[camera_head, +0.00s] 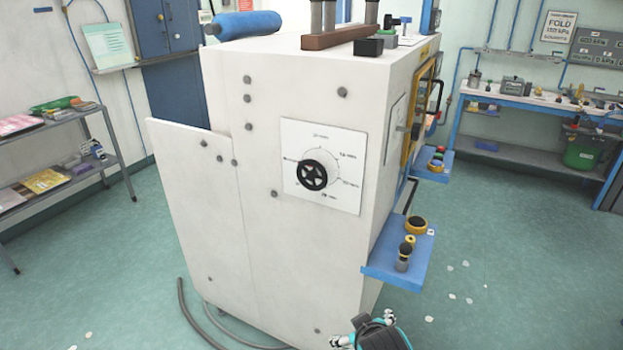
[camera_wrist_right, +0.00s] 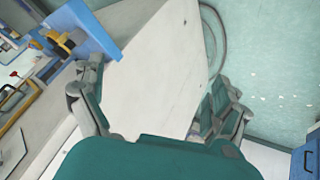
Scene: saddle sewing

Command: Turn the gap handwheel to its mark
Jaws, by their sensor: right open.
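The black handwheel (camera_head: 312,176) with a star-shaped hub sits on a white square dial plate (camera_head: 345,196) on the side of the big white machine. A thin dark pointer or handle reaches from the wheel to the left. Several small labels ring the wheel, too blurred to read surely. My right gripper (camera_head: 364,326) is low at the bottom edge of the head view, well below the handwheel and apart from it. In the right wrist view this gripper (camera_wrist_right: 155,78) is open and empty, its fingers apart before a white machine panel. The handwheel is not seen there. My left gripper is out of view.
A blue shelf (camera_head: 386,268) with dark and yellow knobs juts from the machine right of the dial; it also shows in the right wrist view (camera_wrist_right: 92,30). A hose (camera_head: 190,318) lies on the floor at lower left.

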